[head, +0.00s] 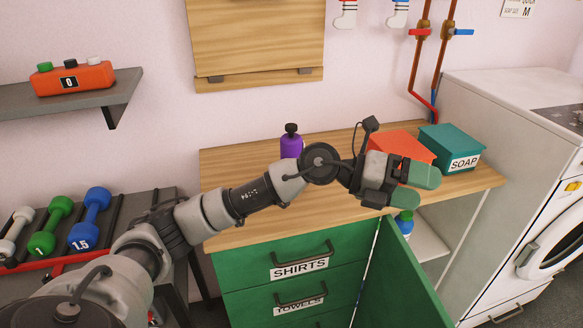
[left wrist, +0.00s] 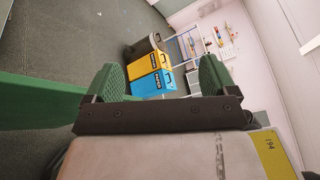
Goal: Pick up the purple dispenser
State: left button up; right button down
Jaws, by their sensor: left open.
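The purple dispenser (head: 291,145) stands upright on the wooden countertop, near the wall, with a black pump top. My left arm reaches across the counter in the head view and covers part of the wood in front of the dispenser. My left gripper (head: 413,186) is to the right of the dispenser, over the counter's front edge, pointing right and away from it. In the left wrist view the two green fingers of the gripper (left wrist: 163,82) are spread apart with nothing between them. The dispenser does not show in the left wrist view. My right gripper is not in view.
An orange-red box (head: 399,146) and a teal SOAP box (head: 452,147) stand on the counter's right end, close behind my gripper. A green cabinet door (head: 400,280) hangs open below. A blue bottle (head: 404,222) is by the open shelf. The counter left of the dispenser is clear.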

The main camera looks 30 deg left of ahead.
pick_arm(q)
jog(key=w+a+m+y, duration=0.1)
jog(key=w+a+y, duration=0.3)
jog(key=a+y, duration=0.3)
jog(key=n+y, duration=0.4)
jog(key=y, duration=0.6)
send_near(290, 138)
jog(key=w, duration=0.1)
jog(key=shift+g, duration=0.3)
jog(key=x, duration=0.5)
jog(key=shift+d, duration=0.1)
jog(key=x, duration=0.5)
jog(key=shift+f+p, duration=0.3)
jog(key=shift+p, duration=0.1)
jog(key=shift+s, duration=0.1)
jog(key=shift+r, duration=0.1)
grip_shut()
